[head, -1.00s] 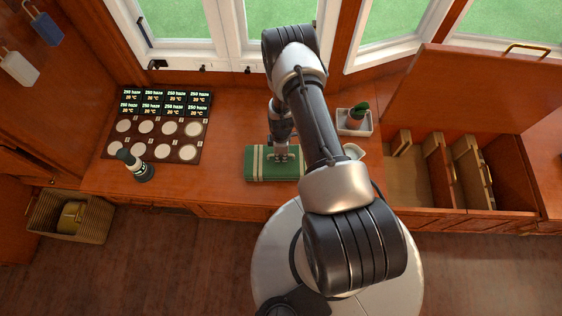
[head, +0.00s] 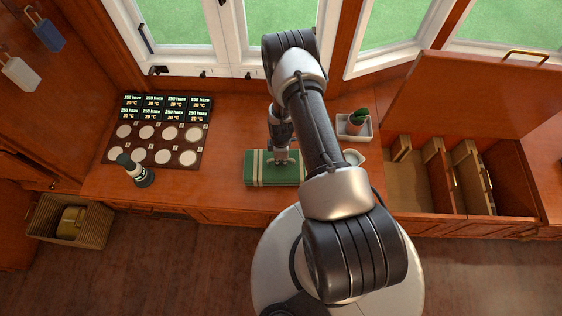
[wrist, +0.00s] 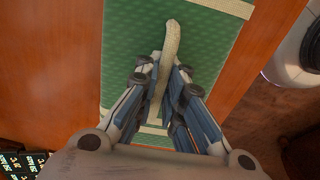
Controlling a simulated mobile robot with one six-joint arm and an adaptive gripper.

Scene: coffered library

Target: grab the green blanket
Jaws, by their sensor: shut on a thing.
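The green blanket (head: 263,169) lies folded flat on the wooden counter, with cream stripes near its ends. In the wrist view the blanket (wrist: 213,52) fills the middle, and a raised cream strap or handle (wrist: 173,38) runs along its top. My gripper (head: 281,160) is over the blanket, pointing down. In the wrist view its fingers (wrist: 162,78) are shut on the cream strap, one finger on each side. The blanket appears to rest on the counter. My arm hides part of its right side in the head view.
A board with round white discs (head: 160,130) and a dark cylindrical item (head: 137,171) stand left. A potted cactus (head: 357,121) and a small white dish (head: 354,157) are right. An open compartment with dividers (head: 431,185) lies farther right. Windows are behind; a basket (head: 93,224) is lower left.

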